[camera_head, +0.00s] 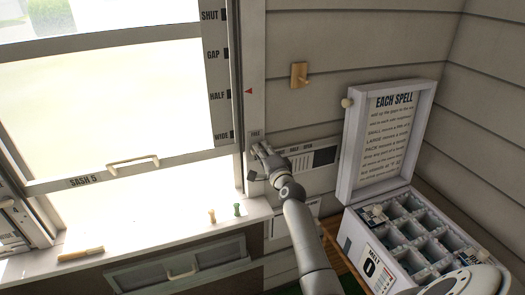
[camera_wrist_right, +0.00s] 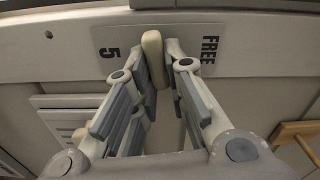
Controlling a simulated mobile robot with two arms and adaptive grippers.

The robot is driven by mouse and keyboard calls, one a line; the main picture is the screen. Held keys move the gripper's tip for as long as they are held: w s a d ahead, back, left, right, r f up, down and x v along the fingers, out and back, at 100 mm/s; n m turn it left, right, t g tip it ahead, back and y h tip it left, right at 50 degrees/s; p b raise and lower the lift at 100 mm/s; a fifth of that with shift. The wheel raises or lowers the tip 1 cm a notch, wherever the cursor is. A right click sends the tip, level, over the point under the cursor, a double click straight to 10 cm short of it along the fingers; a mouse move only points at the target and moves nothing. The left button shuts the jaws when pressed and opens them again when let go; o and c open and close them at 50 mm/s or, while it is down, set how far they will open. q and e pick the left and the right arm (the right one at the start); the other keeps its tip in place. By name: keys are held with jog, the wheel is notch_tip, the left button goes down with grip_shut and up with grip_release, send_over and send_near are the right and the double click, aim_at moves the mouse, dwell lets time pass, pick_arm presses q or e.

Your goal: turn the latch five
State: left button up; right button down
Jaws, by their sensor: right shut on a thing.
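My right gripper (camera_head: 262,150) reaches to the window frame's right post, beside sash 5 (camera_head: 120,172). In the right wrist view its fingers (camera_wrist_right: 160,75) are closed around a small cream latch handle (camera_wrist_right: 152,48). The latch sits on a grey plate (camera_wrist_right: 112,38) marked "5" on one side and "FREE" on the other. The handle stands between the two marks. In the head view my fingers hide most of the latch; a small label shows just above them. My left gripper is not in view.
Sash 5 has a handle (camera_head: 133,162) and is raised above the sill (camera_head: 150,235). The post carries SHUT, GAP, HALF and WIDE marks and a red pointer (camera_head: 248,91). A compartmented box (camera_head: 375,245) stands right.

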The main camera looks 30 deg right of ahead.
jog(key=shift+f+m, duration=0.1)
jog(key=shift+m, duration=1.1)
jog(key=c, duration=1.5)
grip_release()
jog(key=shift+o, duration=0.2)
jog(key=v, duration=1.2)
